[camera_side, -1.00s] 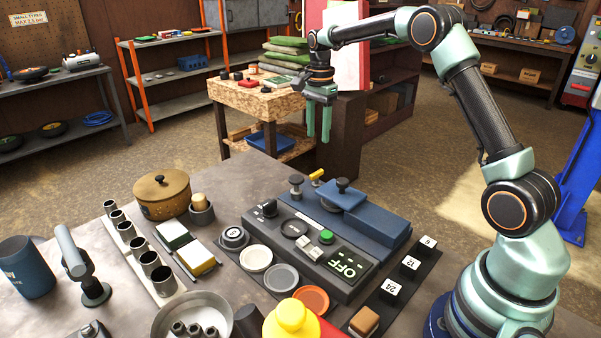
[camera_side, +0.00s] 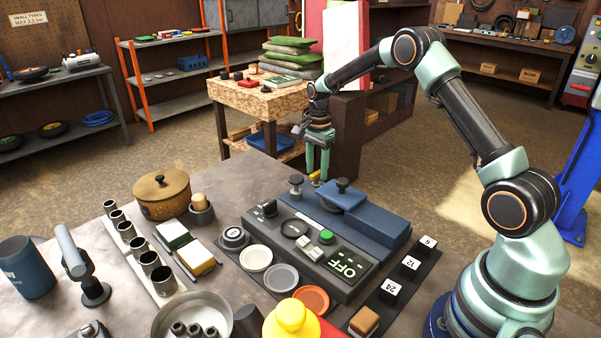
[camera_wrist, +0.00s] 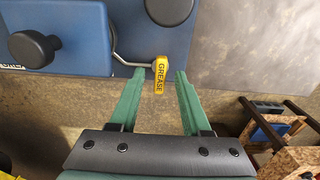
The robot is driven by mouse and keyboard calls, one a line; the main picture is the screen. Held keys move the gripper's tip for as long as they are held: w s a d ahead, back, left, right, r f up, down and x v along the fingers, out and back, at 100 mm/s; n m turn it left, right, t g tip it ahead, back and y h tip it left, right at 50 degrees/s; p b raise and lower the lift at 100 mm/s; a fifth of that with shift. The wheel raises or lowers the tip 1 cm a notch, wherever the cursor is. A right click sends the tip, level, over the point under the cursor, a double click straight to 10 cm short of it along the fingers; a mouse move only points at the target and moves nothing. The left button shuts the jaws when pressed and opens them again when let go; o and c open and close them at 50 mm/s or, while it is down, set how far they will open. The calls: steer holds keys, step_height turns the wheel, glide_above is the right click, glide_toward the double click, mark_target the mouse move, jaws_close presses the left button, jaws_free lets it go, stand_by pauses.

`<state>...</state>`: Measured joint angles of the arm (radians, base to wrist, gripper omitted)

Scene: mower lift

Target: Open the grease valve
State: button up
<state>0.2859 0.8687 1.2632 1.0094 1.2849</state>
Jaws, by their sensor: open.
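The grease valve's yellow handle, lettered GREASE (camera_wrist: 160,75), sits at the end of a thin metal stem beside the blue housing (camera_wrist: 120,20) in the wrist view. In the side view the yellow handle (camera_side: 315,176) shows behind the blue-topped machine (camera_side: 372,212), just below my gripper. My gripper (camera_wrist: 157,75) is open, with its green fingers pointing at the handle. In the wrist view the handle appears between the two fingertips, nearer the right one. I cannot tell whether either finger touches it. In the side view the fingers (camera_side: 317,172) hang down at the handle.
Black knobs (camera_wrist: 33,49) stand on the blue housing, close to the valve. The machine's front panel (camera_side: 310,250) carries a green button and an OFF display. A brown lidded pot (camera_side: 162,192) stands to the left. The grey bench top (camera_wrist: 245,45) is bare beside the handle.

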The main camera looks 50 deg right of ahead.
jaws_close()
steer(key=shift+n, duration=0.4)
steer(key=n, duration=0.3)
steer(key=shift+r+n, duration=0.1)
steer(key=shift+n, duration=0.3)
steer(key=n, duration=0.8)
steer(key=shift+n, duration=0.4)
steer(key=n, duration=0.4)
steer(key=shift+n, duration=0.4)
